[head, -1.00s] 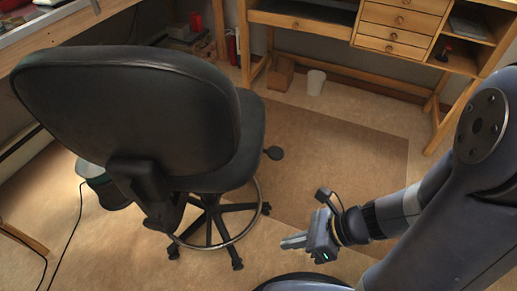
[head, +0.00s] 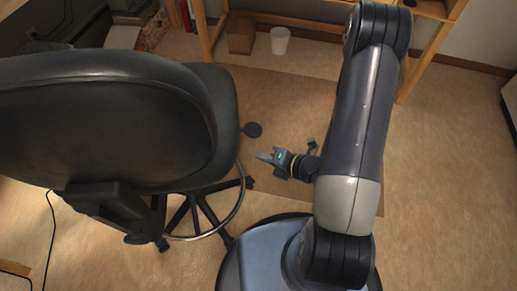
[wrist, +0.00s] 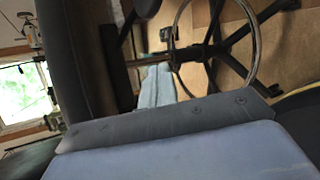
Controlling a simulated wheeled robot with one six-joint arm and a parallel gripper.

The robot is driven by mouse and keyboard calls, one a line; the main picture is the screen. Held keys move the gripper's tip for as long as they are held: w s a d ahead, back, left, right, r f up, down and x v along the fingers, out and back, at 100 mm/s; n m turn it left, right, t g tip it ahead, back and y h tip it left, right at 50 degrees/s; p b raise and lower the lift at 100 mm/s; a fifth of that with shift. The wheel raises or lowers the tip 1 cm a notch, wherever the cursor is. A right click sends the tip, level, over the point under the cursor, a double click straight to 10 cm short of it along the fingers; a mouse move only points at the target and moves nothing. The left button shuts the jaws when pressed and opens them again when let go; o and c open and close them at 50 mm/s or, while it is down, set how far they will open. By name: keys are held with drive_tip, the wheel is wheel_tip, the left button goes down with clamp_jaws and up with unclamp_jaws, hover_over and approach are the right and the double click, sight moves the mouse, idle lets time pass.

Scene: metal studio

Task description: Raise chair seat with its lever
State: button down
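The chair (head: 110,120) fills the left of the head view, its dark backrest toward me. The lever (head: 252,130) shows as a dark round paddle sticking out at the right of the seat (head: 226,105). My gripper (head: 262,156) is just below and right of the paddle in the picture, apart from it. Its fingers look closed together and empty. In the wrist view my gripper's pale fingers (wrist: 156,88) point toward the chair's underside, with the seat (wrist: 65,60) as a dark slab at left. I cannot surely pick out the lever there.
The chair's foot ring (head: 237,205) and star base (head: 190,208) stand low beside my base. A wooden workbench (head: 300,22) with a white bin (head: 279,41) and a brown box (head: 241,36) is at the back. The floor at right is clear.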

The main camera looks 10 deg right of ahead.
drive_tip(key=b+x, duration=0.2)
drive_tip(key=x, duration=0.7)
drive_tip(key=shift+w+d+r, duration=0.45)
drive_tip(key=shift+w+d, duration=0.05)
drive_tip(key=shift+d, duration=0.25)
drive_tip(key=shift+w+d+r, duration=0.45)
drive_tip(key=shift+w+d, duration=0.1)
drive_tip(key=shift+d, duration=0.15)
